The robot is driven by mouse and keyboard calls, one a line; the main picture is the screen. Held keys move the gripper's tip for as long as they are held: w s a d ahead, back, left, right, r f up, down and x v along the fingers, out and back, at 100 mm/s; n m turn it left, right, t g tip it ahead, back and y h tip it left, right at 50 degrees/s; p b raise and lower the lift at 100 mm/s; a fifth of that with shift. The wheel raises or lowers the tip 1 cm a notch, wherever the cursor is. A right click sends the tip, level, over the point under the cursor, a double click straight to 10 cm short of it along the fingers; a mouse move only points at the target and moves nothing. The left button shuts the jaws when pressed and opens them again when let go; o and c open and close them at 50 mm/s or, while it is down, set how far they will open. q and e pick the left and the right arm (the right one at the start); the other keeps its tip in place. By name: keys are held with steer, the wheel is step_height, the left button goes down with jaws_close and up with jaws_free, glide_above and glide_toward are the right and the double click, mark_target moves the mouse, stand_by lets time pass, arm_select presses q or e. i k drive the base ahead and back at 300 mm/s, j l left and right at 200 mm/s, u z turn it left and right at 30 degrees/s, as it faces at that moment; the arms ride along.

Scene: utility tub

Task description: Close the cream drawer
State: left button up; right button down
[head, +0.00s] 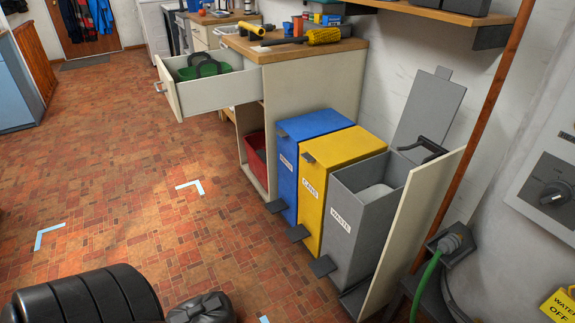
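The cream drawer (214,92) is pulled out from the wooden-topped cabinet in the head view, its front panel facing left. A light handle (160,87) sits on that front. A green item (203,68) and a dark curved item lie inside the drawer. The drawer hangs clear of the floor, above an open lower compartment holding a red bin (257,153). Neither of my grippers is in view, so their distance from the drawer does not show.
Blue (312,135), yellow (338,165) and grey (362,220) bins stand right of the drawer; the grey one's lid is up. Tools lie on the worktop (295,51). Black rounded shapes (90,297) fill the lower left. The tiled floor (130,180) left of the drawer is clear.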

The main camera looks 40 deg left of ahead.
mark_target(244, 84)
steer(key=u, duration=1.3)
steer(key=i+j+u, duration=0.2)
steer(key=j, duration=0.15)
steer(key=j+u, duration=0.15)
steer(key=j, duration=0.15)
steer(key=i+j+u, duration=0.2)
steer(key=k+j, duration=0.1)
steer(key=j, duration=0.05)
